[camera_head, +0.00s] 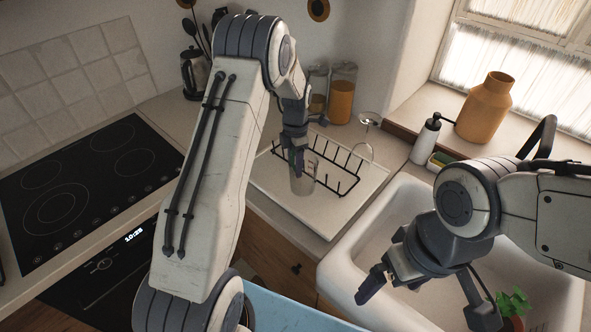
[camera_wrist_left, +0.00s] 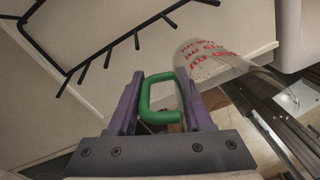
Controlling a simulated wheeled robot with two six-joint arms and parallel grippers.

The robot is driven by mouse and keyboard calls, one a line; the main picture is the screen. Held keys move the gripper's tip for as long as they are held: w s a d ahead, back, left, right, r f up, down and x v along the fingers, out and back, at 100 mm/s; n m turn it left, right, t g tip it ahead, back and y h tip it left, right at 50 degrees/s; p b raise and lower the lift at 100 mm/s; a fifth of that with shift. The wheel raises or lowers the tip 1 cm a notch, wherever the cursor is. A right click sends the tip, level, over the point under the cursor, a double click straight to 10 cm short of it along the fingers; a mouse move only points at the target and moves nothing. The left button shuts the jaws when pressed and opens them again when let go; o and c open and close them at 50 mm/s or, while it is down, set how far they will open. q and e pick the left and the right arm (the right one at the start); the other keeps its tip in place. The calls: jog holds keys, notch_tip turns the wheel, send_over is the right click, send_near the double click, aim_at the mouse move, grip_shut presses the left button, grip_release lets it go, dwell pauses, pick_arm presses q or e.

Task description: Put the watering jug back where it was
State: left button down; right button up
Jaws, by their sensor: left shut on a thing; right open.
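The watering jug is a clear measuring jug (camera_head: 302,183) with red markings and a green handle. My left gripper (camera_head: 296,158) points down at the front of the black dish rack and is shut on the handle. In the left wrist view the jug (camera_wrist_left: 213,62) shows beyond the fingers, with the green handle (camera_wrist_left: 147,100) between them. I cannot tell whether its base touches the white drainboard (camera_head: 305,218). My right gripper (camera_head: 425,298) is open and empty over the sink.
The black wire rack (camera_head: 340,160) stands on the drainboard beside the jug. The white sink (camera_head: 350,265) lies to the right, with a small green plant (camera_head: 514,303) at lower right. Jars (camera_head: 341,95), a soap dispenser (camera_head: 425,142) and an orange vase (camera_head: 484,108) stand behind. The hob (camera_head: 85,190) is left.

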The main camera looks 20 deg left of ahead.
pick_arm(q)
notch_tip(320, 180, down, 3)
jog(key=shift+f+p, duration=0.1)
jog(key=shift+p, duration=0.8)
jog(key=shift+f, duration=0.5)
jog(key=shift+f, duration=0.1)
jog(key=shift+c, duration=1.6)
grip_release()
